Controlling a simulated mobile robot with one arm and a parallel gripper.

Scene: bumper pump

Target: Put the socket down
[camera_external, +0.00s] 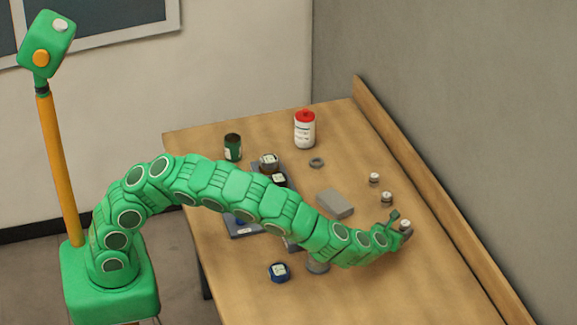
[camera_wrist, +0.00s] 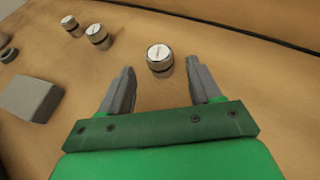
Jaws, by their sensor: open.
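A small silver socket (camera_wrist: 160,62) with a dark band stands upright on the table in the wrist view. My gripper (camera_wrist: 160,68) is open, with one finger on each side of this socket at the fingertips. Gaps show between the socket and both fingers, so nothing appears gripped. In the external view the same socket (camera_external: 405,227) is at the end of my arm, partly hidden by my gripper (camera_external: 397,226). Two similar sockets stand in a row with it: a middle one (camera_wrist: 97,36) and a far one (camera_wrist: 69,25).
A grey block (camera_external: 335,204) and a dark ring (camera_external: 316,162) lie left of the row. A raised wooden edge (camera_external: 440,205) runs along the wall.

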